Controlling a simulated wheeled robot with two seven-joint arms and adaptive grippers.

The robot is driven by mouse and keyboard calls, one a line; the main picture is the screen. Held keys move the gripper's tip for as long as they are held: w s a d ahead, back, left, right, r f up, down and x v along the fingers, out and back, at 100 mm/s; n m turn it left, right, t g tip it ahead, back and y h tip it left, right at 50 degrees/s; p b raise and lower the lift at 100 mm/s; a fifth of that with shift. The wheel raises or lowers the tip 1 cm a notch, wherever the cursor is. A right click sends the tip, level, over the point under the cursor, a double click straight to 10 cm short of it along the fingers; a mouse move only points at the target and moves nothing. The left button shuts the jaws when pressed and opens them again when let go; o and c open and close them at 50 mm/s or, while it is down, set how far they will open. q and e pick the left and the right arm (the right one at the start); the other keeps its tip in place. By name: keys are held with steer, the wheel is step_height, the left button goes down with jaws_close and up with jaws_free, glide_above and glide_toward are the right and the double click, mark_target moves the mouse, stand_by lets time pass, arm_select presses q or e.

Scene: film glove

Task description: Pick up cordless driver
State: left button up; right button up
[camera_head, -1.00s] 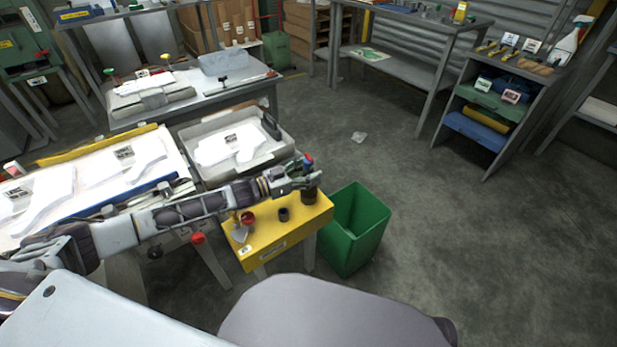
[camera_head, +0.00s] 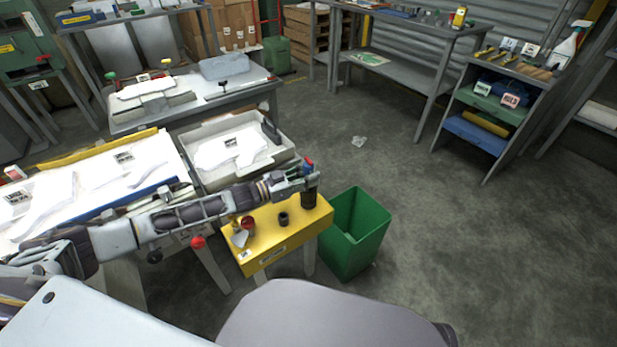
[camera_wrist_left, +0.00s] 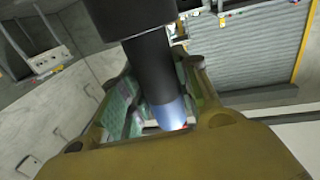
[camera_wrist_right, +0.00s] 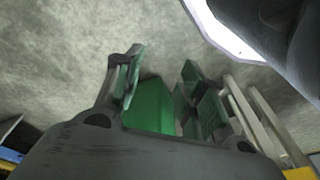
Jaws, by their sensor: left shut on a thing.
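The cordless driver (camera_head: 309,197) is a dark upright cylinder with a blue and red top end, at the right end of a small yellow table (camera_head: 285,236). My left gripper (camera_head: 306,180) reaches in from the left and is shut around its upper part. In the left wrist view the driver (camera_wrist_left: 150,70) shows as a black shaft with a blue end between the fingers (camera_wrist_left: 165,105). Whether its base touches the table is hard to tell. My right gripper (camera_wrist_right: 160,85) shows only in its own wrist view, with fingers apart and nothing between them.
A green bin (camera_head: 371,245) stands right beside the yellow table. A small black cup (camera_head: 283,219) and a red-topped item (camera_head: 248,224) stand left of the driver. A grey tray (camera_head: 285,160) lies behind. The floor (camera_head: 450,240) to the right is mostly clear.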

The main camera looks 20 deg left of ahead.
mark_target(308, 160)
arm_select(q)
steer(key=shift+r, duration=0.45)
step_height(308, 160, up, 7)
steer(key=shift+r+p, duration=0.1)
steer(key=shift+p, duration=0.95)
steer(key=shift+r, duration=0.95)
arm_select(e)
step_height(308, 160, down, 6)
steer(key=d, duration=0.1)
steer(key=shift+s+d+f, duration=0.15)
steer(key=shift+s+f, duration=0.05)
steer(key=shift+s, duration=0.1)
